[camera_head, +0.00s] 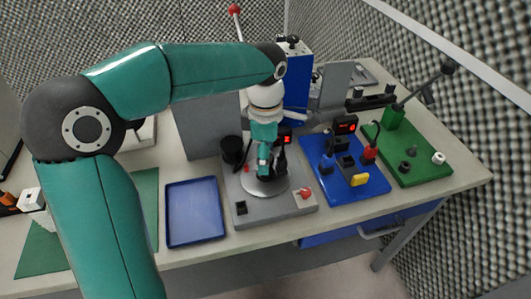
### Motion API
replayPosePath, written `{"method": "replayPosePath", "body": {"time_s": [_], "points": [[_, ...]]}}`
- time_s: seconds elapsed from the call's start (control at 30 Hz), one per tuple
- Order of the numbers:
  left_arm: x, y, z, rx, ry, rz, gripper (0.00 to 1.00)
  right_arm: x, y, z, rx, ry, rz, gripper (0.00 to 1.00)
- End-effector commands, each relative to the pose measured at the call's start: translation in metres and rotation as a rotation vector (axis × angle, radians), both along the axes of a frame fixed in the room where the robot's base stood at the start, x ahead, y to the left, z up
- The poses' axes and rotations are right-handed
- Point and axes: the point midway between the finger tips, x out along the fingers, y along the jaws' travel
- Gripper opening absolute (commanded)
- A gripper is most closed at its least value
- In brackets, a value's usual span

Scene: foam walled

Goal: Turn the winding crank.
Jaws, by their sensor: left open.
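My left arm comes in from the left and reaches over the grey station (243,210) in the middle of the bench. My left gripper (272,170) points down over a round silver disc (252,186) on this station. It is small in the picture and partly covered by my wrist. I see nothing clearly held in it. I cannot make out the winding crank for certain; part of the station above the disc is hidden by my wrist and gripper. My right gripper is not in view.
A red button (305,192) and a black cup (232,150) are on the grey station. A blue tray (195,212) lies empty to its left. A blue board (330,187) and a green board (428,168) with a black-knobbed lever (447,67) stand to its right. A blue press-like device (297,80) stands behind.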

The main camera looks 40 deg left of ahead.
Motion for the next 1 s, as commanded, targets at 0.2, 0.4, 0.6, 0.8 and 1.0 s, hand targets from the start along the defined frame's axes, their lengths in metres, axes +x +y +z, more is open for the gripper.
{"method": "replayPosePath", "body": {"time_s": [0.2, 0.4, 0.6, 0.8, 1.0], "points": [[0.0001, -0.0002, 0.0003, 0.000, 0.000, 0.000, 0.43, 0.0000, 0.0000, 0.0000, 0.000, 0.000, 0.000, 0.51], [0.0002, -0.0001, 0.0004, 0.000, 0.000, 0.000, 0.09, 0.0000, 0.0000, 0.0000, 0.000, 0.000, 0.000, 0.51], [0.0002, -0.0001, 0.0006, 0.000, 0.000, -0.004, 0.06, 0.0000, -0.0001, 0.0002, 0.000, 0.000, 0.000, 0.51], [0.0003, 0.0001, 0.0008, 0.000, -0.001, -0.030, 0.06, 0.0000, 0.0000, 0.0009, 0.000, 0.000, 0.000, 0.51], [0.0006, 0.0002, 0.0011, 0.000, -0.001, -0.090, 0.06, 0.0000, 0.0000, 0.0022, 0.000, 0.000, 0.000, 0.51]]}}
